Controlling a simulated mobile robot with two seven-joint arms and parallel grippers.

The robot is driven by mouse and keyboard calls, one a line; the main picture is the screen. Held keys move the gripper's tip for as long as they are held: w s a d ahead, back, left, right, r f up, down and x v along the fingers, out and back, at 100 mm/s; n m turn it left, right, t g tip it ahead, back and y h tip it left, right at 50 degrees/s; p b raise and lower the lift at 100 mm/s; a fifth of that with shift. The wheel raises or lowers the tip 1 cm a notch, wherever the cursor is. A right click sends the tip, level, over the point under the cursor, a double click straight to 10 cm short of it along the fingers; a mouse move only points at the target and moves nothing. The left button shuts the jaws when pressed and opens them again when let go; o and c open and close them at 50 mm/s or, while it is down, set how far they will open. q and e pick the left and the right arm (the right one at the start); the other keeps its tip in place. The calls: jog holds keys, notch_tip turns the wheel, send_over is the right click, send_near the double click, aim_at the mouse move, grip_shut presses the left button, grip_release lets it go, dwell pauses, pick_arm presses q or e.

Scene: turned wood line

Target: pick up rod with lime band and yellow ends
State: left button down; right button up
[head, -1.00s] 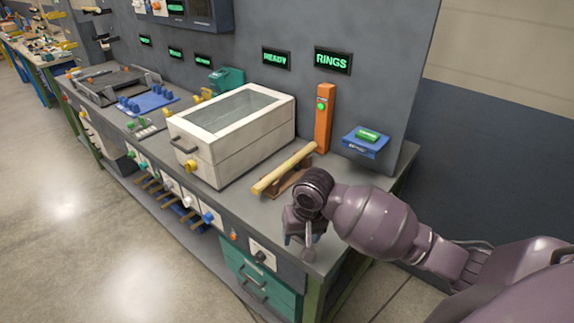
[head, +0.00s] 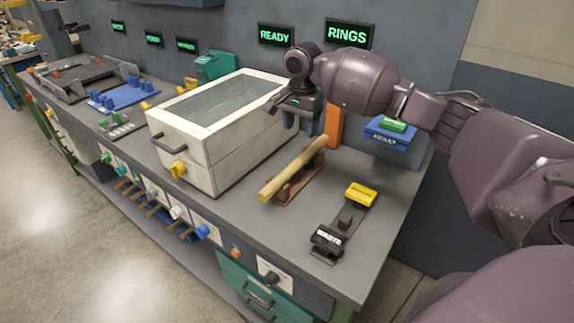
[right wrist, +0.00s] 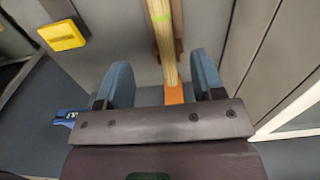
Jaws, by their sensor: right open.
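The rod (head: 290,172) is pale wood and rests on a low brown cradle (head: 285,192) on the bench, right of the white box. Its near end looks yellowish. In the right wrist view the rod (right wrist: 163,42) shows a thin lime band near the top edge; its far end is cut off there. My right gripper (head: 300,121) is open, fingers down, above the rod's back end. In the right wrist view the gripper (right wrist: 164,80) has a blue finger on each side of the rod's line, touching neither side. My left gripper is out of view.
The white box (head: 195,150) with a glass top stands close left of the rod. An orange post (head: 334,125) is behind the rod, partly hidden by my gripper. A black device with a yellow block (head: 360,194) sits to the right. A blue unit (head: 388,138) is behind it.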

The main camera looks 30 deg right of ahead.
jog(key=shift+w+d+f, duration=0.1)
jog(key=shift+w+f, duration=0.35)
jog(key=shift+f, duration=0.15)
jog(key=shift+s+f, duration=0.15)
jog(key=shift+f, duration=0.05)
send_over(298, 159)
jog(key=f+b, duration=0.1)
jog(key=f, duration=0.3)
jog(key=shift+d+f, duration=0.2)
jog(key=f, duration=0.5)
jog(key=shift+s+a+b, duration=0.15)
jog(key=shift+a+b, duration=0.1)
jog(key=shift+b, duration=0.15)
jog(key=shift+f, duration=0.3)
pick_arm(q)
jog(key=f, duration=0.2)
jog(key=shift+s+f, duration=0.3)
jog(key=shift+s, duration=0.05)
pick_arm(e)
jog(key=shift+r, duration=0.1)
jog(key=c, duration=1.1)
